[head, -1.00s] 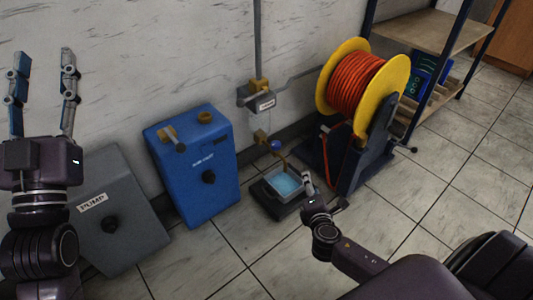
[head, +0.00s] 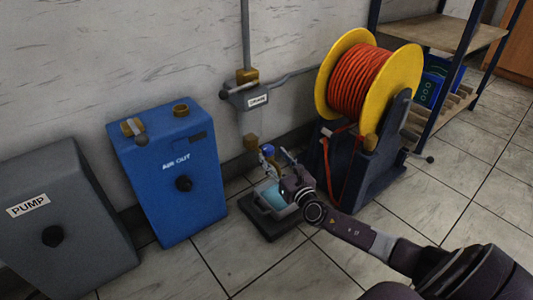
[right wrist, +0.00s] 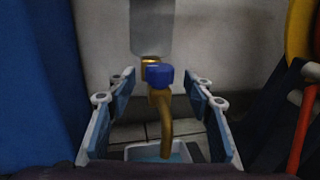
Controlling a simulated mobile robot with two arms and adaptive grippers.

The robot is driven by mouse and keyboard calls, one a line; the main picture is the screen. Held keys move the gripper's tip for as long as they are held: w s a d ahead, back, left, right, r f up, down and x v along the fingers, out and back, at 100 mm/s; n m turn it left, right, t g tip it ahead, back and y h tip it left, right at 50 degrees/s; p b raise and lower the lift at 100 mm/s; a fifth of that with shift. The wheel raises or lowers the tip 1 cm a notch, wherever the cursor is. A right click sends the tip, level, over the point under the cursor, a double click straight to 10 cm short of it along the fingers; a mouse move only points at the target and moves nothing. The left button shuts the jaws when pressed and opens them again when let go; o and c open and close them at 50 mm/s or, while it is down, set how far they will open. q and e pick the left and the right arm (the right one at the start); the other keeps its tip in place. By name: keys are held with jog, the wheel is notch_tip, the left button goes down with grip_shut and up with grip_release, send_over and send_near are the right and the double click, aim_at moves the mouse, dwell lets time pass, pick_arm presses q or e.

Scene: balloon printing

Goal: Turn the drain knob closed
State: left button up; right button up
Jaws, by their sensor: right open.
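The drain knob is a small blue knob (right wrist: 159,76) on a brass tap with a bent spout (right wrist: 163,120); in the head view the knob (head: 267,150) shows low on the wall, below the drain box. My right gripper (right wrist: 160,85) is open, with one finger on each side of the knob and spout, and I see gaps between fingers and knob. In the head view my right gripper (head: 278,162) partly hides the tap. The tray of water (head: 258,205) sits on the floor below the spout. My left gripper is out of the head view.
The labelled drain box (head: 250,97) is on the wall above the tap. A blue air-out box (head: 170,170) stands to the left, with a grey pump box (head: 62,215) beyond. A yellow reel (head: 405,85) of orange hose stands close on the right.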

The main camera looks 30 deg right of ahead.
aim_at(271, 154)
jog(key=shift+w+d+b, duration=0.2)
jog(key=shift+w+b, duration=0.2)
jog(key=shift+w, duration=0.85)
jog(key=shift+w+d+b, duration=0.15)
jog(key=shift+w+b, duration=0.25)
jog(key=shift+w, duration=0.85)
jog(key=shift+c, duration=0.4)
